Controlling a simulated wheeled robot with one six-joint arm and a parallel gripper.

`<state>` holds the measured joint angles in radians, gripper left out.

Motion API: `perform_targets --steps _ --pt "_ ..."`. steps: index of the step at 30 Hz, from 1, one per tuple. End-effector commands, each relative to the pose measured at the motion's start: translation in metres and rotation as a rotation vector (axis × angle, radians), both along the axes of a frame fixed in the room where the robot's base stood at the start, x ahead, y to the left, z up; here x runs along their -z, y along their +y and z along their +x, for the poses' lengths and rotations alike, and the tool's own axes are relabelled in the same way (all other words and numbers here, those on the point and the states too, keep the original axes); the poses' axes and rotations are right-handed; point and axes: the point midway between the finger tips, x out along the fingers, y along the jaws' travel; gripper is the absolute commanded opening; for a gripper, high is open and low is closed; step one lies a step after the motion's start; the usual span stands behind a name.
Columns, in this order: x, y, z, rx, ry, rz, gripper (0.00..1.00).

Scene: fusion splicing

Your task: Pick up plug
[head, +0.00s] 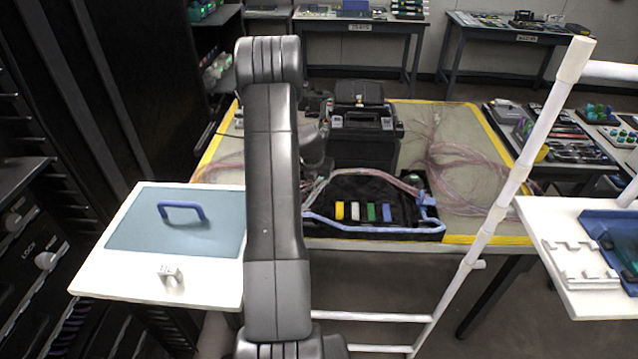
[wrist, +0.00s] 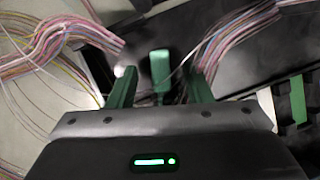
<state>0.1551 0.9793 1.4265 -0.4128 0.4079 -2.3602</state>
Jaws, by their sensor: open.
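My gripper (wrist: 162,92) is open, with its two green fingers pointing away from the camera in the wrist view. A small green upright piece, which looks like the plug (wrist: 160,66), shows between and slightly beyond the fingertips. I see a gap on both sides of it, and I cannot tell how far beyond the tips it is. In the head view my arm covers the middle, and I cannot make out the fingertips or this piece clearly.
Pink cable bundles (wrist: 70,40) lie on both sides of the fingers. A black tray (head: 400,233) with coloured strips and a blue tube sits at the table's front edge. A black case (head: 362,130) stands behind it. A white panel with a blue handle (head: 182,210) is at left.

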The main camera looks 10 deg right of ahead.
Motion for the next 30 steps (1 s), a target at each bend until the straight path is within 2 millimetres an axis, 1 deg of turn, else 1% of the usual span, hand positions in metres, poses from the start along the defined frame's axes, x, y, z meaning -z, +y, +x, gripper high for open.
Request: perform_targets --steps 4,12,13,17,18,20,27,30 --pt "0.0121 -0.0034 0.0042 0.002 0.000 0.001 0.45" --pt "0.0142 -0.0038 0.0053 0.001 -0.002 0.001 0.45" --pt "0.0142 -0.0037 0.0052 0.001 -0.002 0.001 0.43" --pt "0.0142 -0.0037 0.0052 0.001 -0.002 0.001 0.18" --pt "0.0141 -0.0036 0.0053 0.001 -0.002 0.001 0.10" --pt "0.0141 -0.0037 0.0052 0.001 -0.002 0.001 0.00" --pt "0.0136 -0.0037 0.0053 0.001 -0.002 0.001 0.00" --pt "0.0077 -0.0037 0.0059 0.000 -0.004 0.000 0.00"
